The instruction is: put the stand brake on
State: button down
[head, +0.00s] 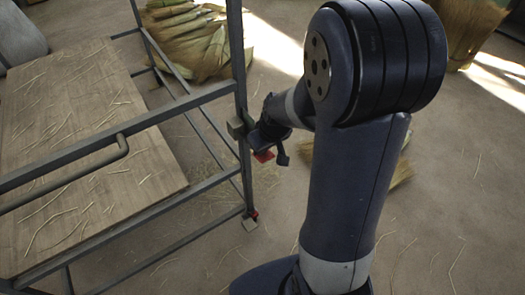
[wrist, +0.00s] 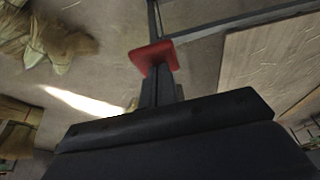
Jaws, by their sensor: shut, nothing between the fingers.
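The stand is a grey metal frame (head: 243,80) with upright posts and crossbars at the left of the head view. A small red plate (head: 263,156), probably the brake pedal, shows beside the near right post. It also shows as a flat red plate (wrist: 152,54) in the wrist view, just past my fingertips. A second small red part (head: 254,215) sits at the foot of that post. My gripper (head: 266,143) is shut and empty beside the post, and its fingers (wrist: 159,76) also show in the wrist view. I cannot tell whether they touch the plate.
A wooden board (head: 85,130) strewn with straw lies at the left, behind a bent handle bar (head: 75,180). A small block (head: 237,128) is on the post near my gripper. Straw bundles (head: 195,40) lie behind. The floor at lower right is mostly clear.

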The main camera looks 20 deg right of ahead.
aim_at(266, 161)
jog(key=shift+s+d+f+t+y+b, duration=0.15)
jog(key=shift+f+t+b, duration=0.55)
jog(key=shift+b, duration=1.65)
jog(key=shift+s+f+t+y+b, duration=0.25)
jog(key=shift+f+b, duration=0.75)
jog(key=shift+b, duration=1.4)
jog(key=shift+s+d+f+t+y+b, duration=0.15)
jog(key=shift+f+t+b, duration=0.55)
jog(key=shift+b, duration=1.65)
notch_tip(266, 161, down, 5)
jog(key=t+y+b, duration=0.1)
jog(key=t+b, duration=0.2)
jog(key=b, duration=1.3)
jog(key=shift+a+b, duration=0.1)
jog(key=shift+b, duration=0.3)
